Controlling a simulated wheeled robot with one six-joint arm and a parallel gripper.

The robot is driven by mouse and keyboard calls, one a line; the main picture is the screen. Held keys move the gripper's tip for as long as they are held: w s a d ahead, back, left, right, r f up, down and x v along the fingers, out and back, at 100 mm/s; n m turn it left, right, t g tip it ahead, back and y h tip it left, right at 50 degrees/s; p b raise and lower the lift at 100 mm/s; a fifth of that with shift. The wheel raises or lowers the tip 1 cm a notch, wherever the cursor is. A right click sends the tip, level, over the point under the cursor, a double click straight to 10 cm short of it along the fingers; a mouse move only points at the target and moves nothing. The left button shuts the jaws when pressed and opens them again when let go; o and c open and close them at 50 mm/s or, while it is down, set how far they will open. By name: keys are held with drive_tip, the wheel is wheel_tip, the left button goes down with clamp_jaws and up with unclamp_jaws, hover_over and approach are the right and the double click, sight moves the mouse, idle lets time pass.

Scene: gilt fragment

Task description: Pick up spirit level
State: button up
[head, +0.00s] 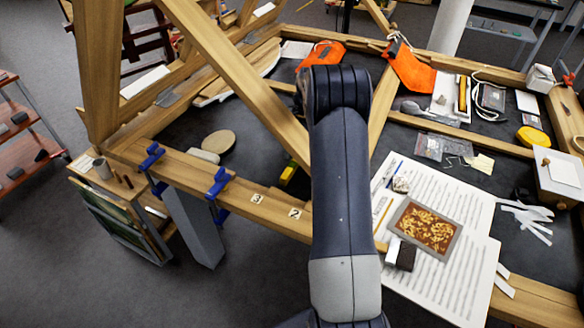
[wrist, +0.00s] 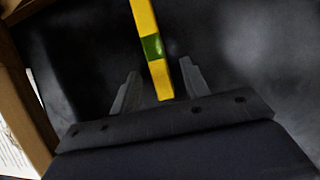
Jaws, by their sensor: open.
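The spirit level (wrist: 146,30) is a narrow yellow bar with a green vial window. In the wrist view it runs from the top edge down to between the fingers of my gripper (wrist: 157,90). The gripper is open, with one grey finger on each side of the bar and a gap on both sides. I cannot tell how far above or below the fingertips the bar is. In the head view a yellow end of the level (head: 289,173) shows left of my arm, beside a wooden beam. The rest of it and my gripper are hidden behind my arm there.
Wooden beams (head: 240,195) frame the dark table surface, and a diagonal beam (head: 235,75) crosses it. Blue clamps (head: 219,183) sit on the front beam. Printed sheets (head: 455,215) with a gilt fragment (head: 424,229) lie right of my arm. A wooden edge (wrist: 28,100) stands left in the wrist view.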

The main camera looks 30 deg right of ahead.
sight(291, 166)
drive_tip(key=s+a, duration=0.2)
drive_tip(key=a, duration=0.1)
drive_tip(key=shift+s+a, duration=0.15)
drive_tip(key=shift+s, duration=0.1)
drive_tip(key=shift+s+a+f+p, duration=0.1)
drive_tip(key=shift+f+p, duration=0.25)
drive_tip(key=shift+f, duration=0.2)
drive_tip(key=shift+f, duration=0.15)
drive_tip(key=shift+c, duration=0.2)
clamp_jaws()
